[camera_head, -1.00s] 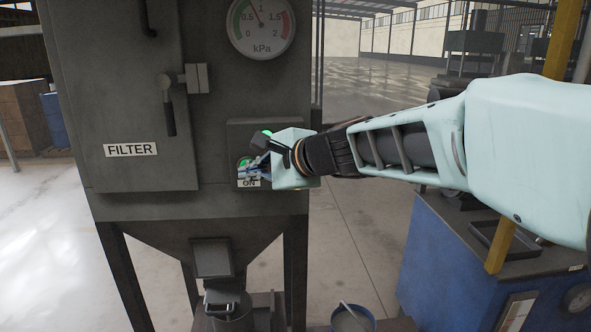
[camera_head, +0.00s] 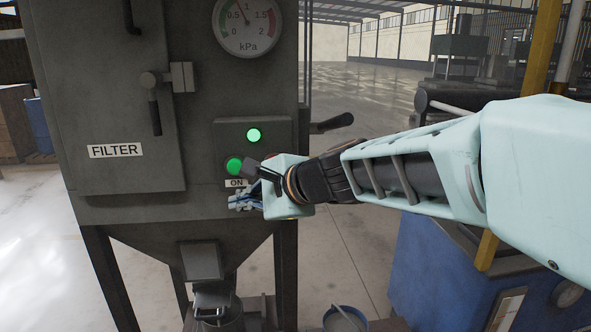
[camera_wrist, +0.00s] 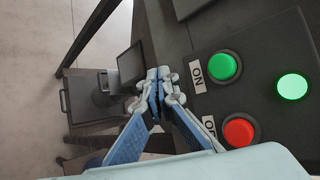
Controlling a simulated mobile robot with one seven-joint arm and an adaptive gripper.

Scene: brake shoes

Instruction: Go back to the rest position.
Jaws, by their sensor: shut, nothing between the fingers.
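My gripper (camera_head: 243,201) is at the lower edge of the control panel (camera_head: 284,133) on the grey filter cabinet, just below the ON label. In the wrist view my gripper (camera_wrist: 157,76) has its blue fingers together with nothing between them, beside the panel. The green ON button (camera_wrist: 223,67) stands to the right of the fingertips, apart from them. A green lamp (camera_head: 254,135) is lit above the green button in the head view.
The cabinet door (camera_head: 118,90) has a FILTER label and a handle (camera_head: 155,115). A pressure gauge (camera_head: 247,26) is above the panel. A bucket (camera_head: 345,318) stands on the floor below. A blue machine (camera_head: 430,262) is under my arm at the right.

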